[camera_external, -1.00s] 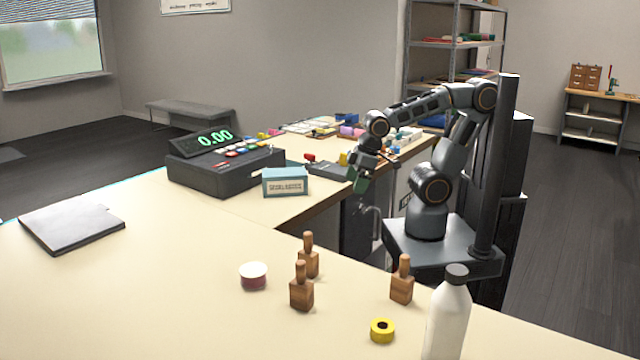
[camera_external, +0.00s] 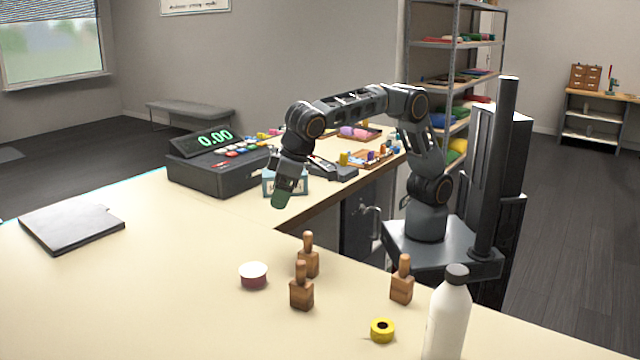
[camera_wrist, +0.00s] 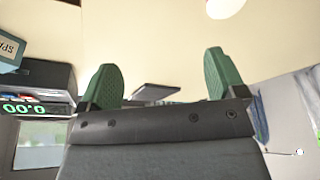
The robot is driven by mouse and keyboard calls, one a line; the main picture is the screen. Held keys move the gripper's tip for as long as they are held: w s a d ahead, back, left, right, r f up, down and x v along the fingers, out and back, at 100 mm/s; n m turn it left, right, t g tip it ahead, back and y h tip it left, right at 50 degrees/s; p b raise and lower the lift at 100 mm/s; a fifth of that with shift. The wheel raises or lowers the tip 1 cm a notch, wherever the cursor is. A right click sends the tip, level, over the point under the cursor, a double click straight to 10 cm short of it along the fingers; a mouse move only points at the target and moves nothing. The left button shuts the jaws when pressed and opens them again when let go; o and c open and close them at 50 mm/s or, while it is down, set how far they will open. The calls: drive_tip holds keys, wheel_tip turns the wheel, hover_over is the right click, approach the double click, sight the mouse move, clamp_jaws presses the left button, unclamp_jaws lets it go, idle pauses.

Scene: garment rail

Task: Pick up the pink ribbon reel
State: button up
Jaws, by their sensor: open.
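The pink ribbon reel (camera_external: 253,276), a short round reel with a pale top and a dark pink side, lies flat on the cream counter, left of the wooden-handled stamps. My gripper (camera_external: 282,200) hangs above the counter, beyond the reel and slightly to its right, in front of the blue box. In the wrist view my gripper (camera_wrist: 163,75) has its two green fingers wide apart with nothing between them. A pale round shape at that view's top edge is cut off; I cannot tell if it is the reel.
Wooden stamps (camera_external: 302,293) stand close right of the reel, with another (camera_external: 402,280) further right. A yellow tape roll (camera_external: 382,330) and a white bottle (camera_external: 448,318) are at the front right. A dark register (camera_external: 222,170) stands behind. Counter left of the reel is clear.

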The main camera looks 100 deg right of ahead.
approach(253, 269)
drive_tip(key=f, duration=0.4)
drive_tip(key=shift+w+m, duration=0.3)
drive_tip(key=shift+m, duration=0.1)
drive_tip(key=shift+w+p+x, duration=0.15)
drive_tip(key=shift+p+x, duration=0.05)
drive_tip(key=shift+x, duration=1.45)
drive_tip(key=shift+w+p+x, duration=0.15)
drive_tip(key=shift+p+x, duration=0.05)
drive_tip(key=shift+x, duration=1.4)
drive_tip(key=shift+r, duration=0.1)
drive_tip(key=shift+t, duration=0.3)
drive_tip(key=c, duration=0.9)
drive_tip(key=shift+r, duration=0.1)
